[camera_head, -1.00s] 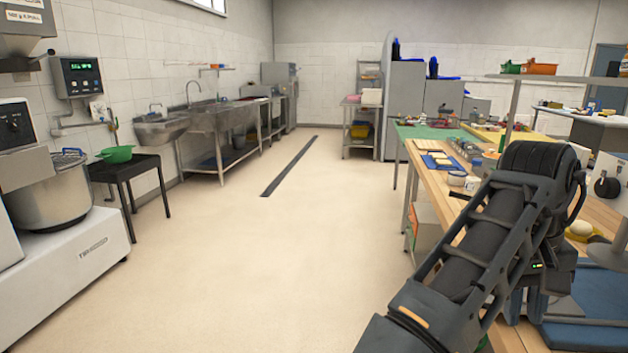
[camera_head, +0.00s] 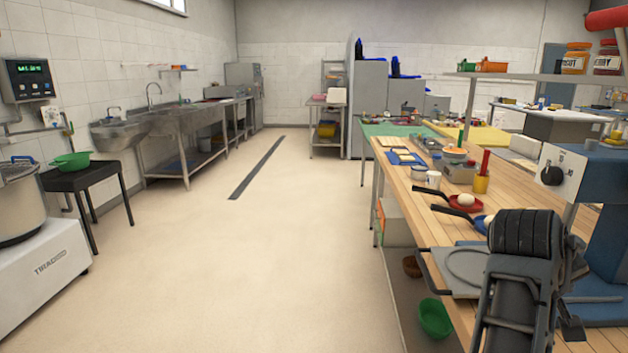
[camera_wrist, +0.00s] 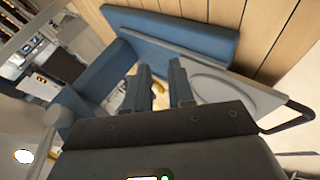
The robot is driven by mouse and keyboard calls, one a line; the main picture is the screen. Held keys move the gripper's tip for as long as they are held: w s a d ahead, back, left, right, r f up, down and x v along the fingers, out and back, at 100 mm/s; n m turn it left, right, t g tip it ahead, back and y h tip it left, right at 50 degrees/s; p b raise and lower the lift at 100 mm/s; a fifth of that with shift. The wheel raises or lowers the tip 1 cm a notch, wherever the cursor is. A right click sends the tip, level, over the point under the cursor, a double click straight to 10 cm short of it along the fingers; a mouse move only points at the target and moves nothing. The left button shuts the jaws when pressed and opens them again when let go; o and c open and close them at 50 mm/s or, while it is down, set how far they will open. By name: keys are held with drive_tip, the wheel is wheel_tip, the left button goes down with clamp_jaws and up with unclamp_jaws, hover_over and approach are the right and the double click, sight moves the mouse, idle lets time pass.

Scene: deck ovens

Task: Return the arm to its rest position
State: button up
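My arm (camera_head: 518,275) rises at the lower right of the head view, folded at a dark ribbed joint, in front of the wooden worktable (camera_head: 425,200). My gripper is hidden behind the arm there. In the wrist view my gripper (camera_wrist: 162,80) shows two dark fingers standing apart with a clear gap. Nothing is held between them; a small yellow patch shows in the background. Below the fingers a blue machine (camera_wrist: 190,36) and a grey plate with a dark handle (camera_wrist: 240,92) are in view, apart from the fingers.
Two pans, one red (camera_head: 466,203), lie on the worktable near a yellow cup (camera_head: 481,184). A blue machine with a dial (camera_head: 562,172) stands at the right. A green bowl (camera_head: 435,318) sits below the table edge.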

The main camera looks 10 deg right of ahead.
drive_tip(key=s+a+f+n+t+y, duration=0.35)
drive_tip(key=s+a+f+t, duration=0.3)
drive_tip(key=s, duration=0.25)
drive_tip(key=s+a+f+n+t+y, duration=0.3)
drive_tip(key=s+a+f+n+t, duration=0.25)
drive_tip(key=s+a, duration=0.2)
drive_tip(key=s+a+r+m+y, duration=0.1)
drive_tip(key=s+a+r+m, duration=0.1)
drive_tip(key=s+a, duration=0.4)
drive_tip(key=s+a+r+m+y, duration=0.2)
drive_tip(key=s+a+r+m, duration=0.1)
drive_tip(key=s, duration=0.9)
drive_tip(key=a+m, duration=0.1)
drive_tip(key=a, duration=0.1)
drive_tip(key=shift+a+t, duration=0.3)
drive_tip(key=shift+a, duration=0.1)
